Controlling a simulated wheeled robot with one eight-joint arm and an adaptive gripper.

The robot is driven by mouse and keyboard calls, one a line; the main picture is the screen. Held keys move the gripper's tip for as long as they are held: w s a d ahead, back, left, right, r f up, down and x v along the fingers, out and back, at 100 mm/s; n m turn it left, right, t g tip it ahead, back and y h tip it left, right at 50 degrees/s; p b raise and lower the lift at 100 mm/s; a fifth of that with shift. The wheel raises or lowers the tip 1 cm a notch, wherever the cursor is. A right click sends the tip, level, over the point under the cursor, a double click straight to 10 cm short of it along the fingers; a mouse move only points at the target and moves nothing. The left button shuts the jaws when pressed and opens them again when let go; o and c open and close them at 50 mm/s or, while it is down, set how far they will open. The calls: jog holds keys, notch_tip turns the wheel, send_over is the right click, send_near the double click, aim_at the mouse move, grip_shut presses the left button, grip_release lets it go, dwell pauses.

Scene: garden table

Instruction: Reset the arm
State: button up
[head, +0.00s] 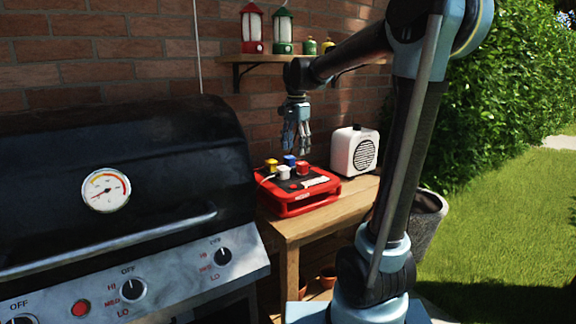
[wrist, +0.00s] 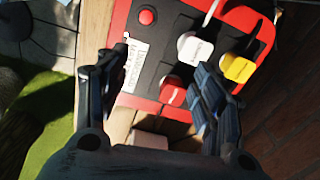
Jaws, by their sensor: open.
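My gripper (head: 296,142) hangs fingers down above a red box on the wooden table, apart from it, in the head view. In the wrist view my gripper (wrist: 165,95) has its fingers spread wide with nothing held between them. The red box (head: 290,208) carries several small coloured blocks or plugs on its dark top. In the wrist view the red box (wrist: 240,15) shows a white plug (wrist: 195,48), a yellow plug (wrist: 237,68), a red plug (wrist: 172,90) and a round red button (wrist: 147,17). A finger partly hides the blue one.
A black grill (head: 120,170) stands at the left. A white speaker (head: 354,151) stands on the wooden table (head: 330,212) right of the red box. A wall shelf (head: 270,58) with red and green lanterns is behind my arm. Hedge and lawn (head: 510,200) lie at the right.

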jog(key=s+d+f+n+t, duration=0.1)
jog(key=s+d+f+n, duration=0.5)
jog(key=s+d, duration=0.65)
jog(key=s+d+f+n+t, duration=0.1)
jog(key=s+d+f+n, duration=0.2)
jog(key=s+f, duration=1.2)
jog(key=shift+d+n, duration=0.4)
jog(key=shift+d, duration=0.2)
